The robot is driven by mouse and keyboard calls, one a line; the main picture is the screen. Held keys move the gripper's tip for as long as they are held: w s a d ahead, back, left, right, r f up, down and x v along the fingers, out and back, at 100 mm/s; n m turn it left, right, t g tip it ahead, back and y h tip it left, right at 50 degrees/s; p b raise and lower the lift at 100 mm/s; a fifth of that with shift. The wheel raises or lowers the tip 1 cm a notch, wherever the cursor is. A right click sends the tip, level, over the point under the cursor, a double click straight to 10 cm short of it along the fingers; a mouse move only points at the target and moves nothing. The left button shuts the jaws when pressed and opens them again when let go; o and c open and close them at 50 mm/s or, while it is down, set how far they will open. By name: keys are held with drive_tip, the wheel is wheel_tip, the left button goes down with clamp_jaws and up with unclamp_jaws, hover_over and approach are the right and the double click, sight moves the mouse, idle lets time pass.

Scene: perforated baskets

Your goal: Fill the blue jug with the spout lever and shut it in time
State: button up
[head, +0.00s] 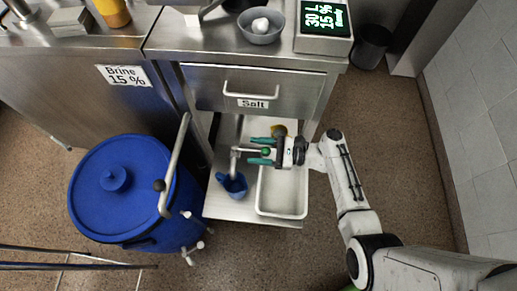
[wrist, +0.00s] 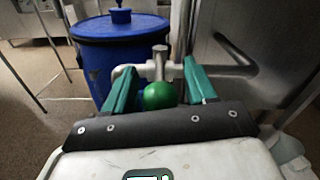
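The blue jug (head: 232,186) stands on the low metal shelf, below the end of the metal spout (head: 235,160). I cannot make out its fill level or any stream. The spout lever ends in a green ball knob (wrist: 160,96); the knob also shows in the head view (head: 265,152). My gripper (head: 261,151) is open, with its green fingers on either side of the knob. In the wrist view, my gripper (wrist: 160,85) shows a gap between the knob and each finger. The jug is not visible in the wrist view.
A white tray (head: 283,211) sits right of the jug, beneath my gripper. The Salt drawer (head: 255,91) is above. A lidded blue barrel (head: 116,190) stands left, with a metal pipe beside it. A display (head: 325,18) on the counter reads 30 L, 15 %, Ready.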

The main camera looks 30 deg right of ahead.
clamp_jaws()
idle(0.3)
drive_tip(key=shift+s+a+r+m+t+h+p, duration=0.3)
drive_tip(key=shift+s+m+t+h+p, duration=0.25)
drive_tip(key=shift+p, duration=0.7)
drive_tip(key=shift+s+a+f+m+t+h+p, duration=0.15)
drive_tip(key=shift+a+m+t+h+p, duration=0.15)
drive_tip(key=shift+m+t+h, duration=0.3)
drive_tip(key=shift+s+a+f+m+t+h+p, duration=0.15)
drive_tip(key=shift+m+t+h+p, duration=0.2)
drive_tip(key=shift+m+t+h, duration=0.25)
drive_tip(key=shift+s+a+m+t+h+p, duration=0.1)
drive_tip(key=shift+a+m+t+h+p, duration=0.2)
drive_tip(key=shift+t+h, duration=0.35)
drive_tip(key=shift+o, duration=0.3)
unclamp_jaws()
drive_tip(key=shift+d, duration=0.1)
